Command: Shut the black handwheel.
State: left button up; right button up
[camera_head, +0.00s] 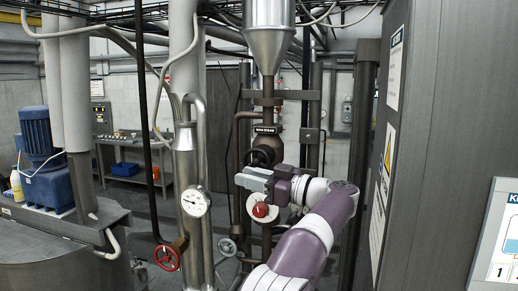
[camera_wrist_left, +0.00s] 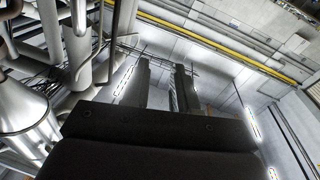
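The black handwheel (camera_head: 262,156) is on a vertical brown pipe below a valve labelled MAIN STEAM (camera_head: 266,131), in the middle of the head view.
A red handwheel (camera_head: 166,258) and a grey handwheel (camera_head: 227,247) sit lower left. A gauge (camera_head: 195,202) is on the steel pipe left of my arm. A red round part (camera_head: 261,210) is just below the gripper. A tall grey cabinet (camera_head: 435,140) closes off the right.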

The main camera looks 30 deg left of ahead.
aim_at(257, 161)
jog(key=i, duration=0.95)
jog(key=j, duration=0.4)
jog(key=k+j, duration=0.1)
jog(key=j, duration=0.35)
